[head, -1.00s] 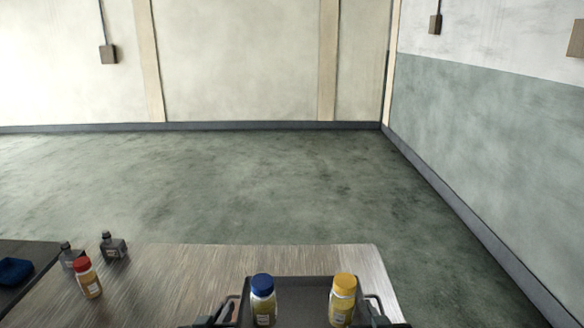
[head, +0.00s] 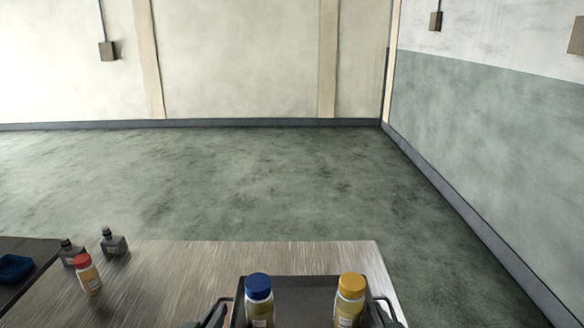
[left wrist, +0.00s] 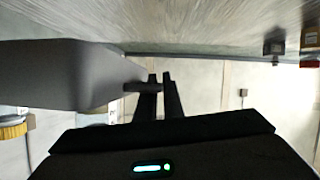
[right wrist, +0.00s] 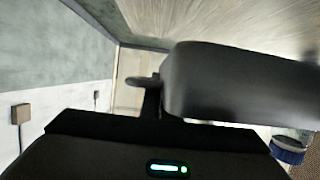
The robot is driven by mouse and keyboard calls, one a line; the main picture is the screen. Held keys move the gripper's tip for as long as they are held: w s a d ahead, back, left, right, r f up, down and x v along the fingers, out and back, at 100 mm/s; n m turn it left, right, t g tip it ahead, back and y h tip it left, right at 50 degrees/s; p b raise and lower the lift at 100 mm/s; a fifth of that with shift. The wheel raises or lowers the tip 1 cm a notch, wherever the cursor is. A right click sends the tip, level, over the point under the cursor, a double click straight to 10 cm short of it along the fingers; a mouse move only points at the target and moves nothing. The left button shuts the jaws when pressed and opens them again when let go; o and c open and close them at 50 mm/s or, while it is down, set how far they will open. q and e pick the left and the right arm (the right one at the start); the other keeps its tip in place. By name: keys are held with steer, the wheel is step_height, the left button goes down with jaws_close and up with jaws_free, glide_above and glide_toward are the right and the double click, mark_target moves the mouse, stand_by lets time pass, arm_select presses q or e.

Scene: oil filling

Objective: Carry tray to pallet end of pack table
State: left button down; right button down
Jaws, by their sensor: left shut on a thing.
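The dark tray (head: 305,283) is at the bottom of the head view, over the near right part of the wooden-topped table (head: 190,275). It carries a blue-capped bottle (head: 259,300) on the left and a yellow-capped bottle (head: 349,300) on the right, both upright. My left gripper (head: 212,316) is at the left handle; its fingers show closed there in the left wrist view (left wrist: 158,82). My right gripper (head: 390,318) is at the right handle. In the right wrist view the tray wall (right wrist: 235,85) hides much of its fingers, so their hold is unclear.
A red-capped bottle (head: 88,275) and two dark bottles (head: 114,243) (head: 70,252) stand at the table's left. A blue item (head: 14,268) lies on a dark surface at far left. The table's middle is clear. Open floor (head: 230,180) lies beyond, with walls behind and right.

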arm_select(q)
steer(key=shift+r, duration=0.25)
arm_select(e)
steer(key=shift+r, duration=0.15)
